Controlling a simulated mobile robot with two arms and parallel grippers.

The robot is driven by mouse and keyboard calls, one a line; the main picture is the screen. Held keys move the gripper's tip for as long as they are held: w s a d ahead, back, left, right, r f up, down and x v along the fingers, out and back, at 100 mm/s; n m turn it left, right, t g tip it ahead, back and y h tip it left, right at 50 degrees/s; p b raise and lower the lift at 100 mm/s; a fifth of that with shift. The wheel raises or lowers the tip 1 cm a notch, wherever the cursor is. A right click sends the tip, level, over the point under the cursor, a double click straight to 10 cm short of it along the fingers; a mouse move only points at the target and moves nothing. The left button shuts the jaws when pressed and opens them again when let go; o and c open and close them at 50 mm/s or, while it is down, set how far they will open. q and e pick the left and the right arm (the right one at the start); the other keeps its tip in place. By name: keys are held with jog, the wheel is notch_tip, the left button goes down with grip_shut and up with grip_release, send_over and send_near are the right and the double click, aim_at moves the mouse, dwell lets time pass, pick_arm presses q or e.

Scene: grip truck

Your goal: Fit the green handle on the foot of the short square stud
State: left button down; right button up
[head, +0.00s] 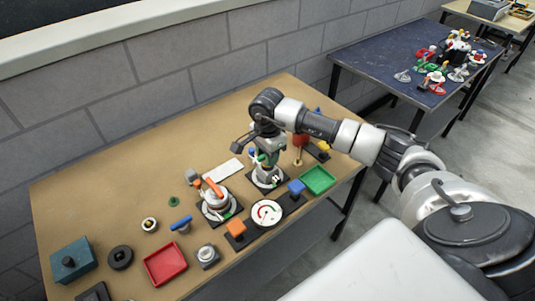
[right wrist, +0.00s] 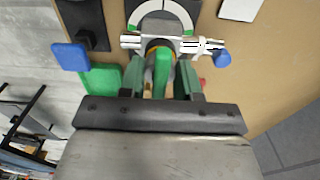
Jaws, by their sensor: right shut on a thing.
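My right gripper (right wrist: 160,82) is shut on a bright green handle (right wrist: 162,70), which shows between its two dark green jaws in the right wrist view. In the head view, my right gripper (head: 268,152) hangs over a valve-like stand with a white dial (head: 268,180) on a black base. The stand also shows in the right wrist view (right wrist: 157,18), with a pale crossbar (right wrist: 130,42) running past the handle's end. The short square stud cannot be told apart there; the handle and jaws cover that spot. I cannot tell whether handle and stand touch. My left gripper is out of view.
A second dial stand with an orange handle (head: 214,187) is to the left. A blue knob (head: 296,187), an orange block (head: 236,228), a green tray (head: 318,180) and a red tray (head: 165,262) are around. The left back of the table is clear.

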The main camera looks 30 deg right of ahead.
jog(key=shift+f+b, duration=0.25)
jog(key=shift+b, duration=0.1)
jog(key=o, duration=1.4)
jog(key=shift+c, duration=0.2)
jog(key=shift+r+p, duration=2.2)
jog(key=shift+r, duration=1.6)
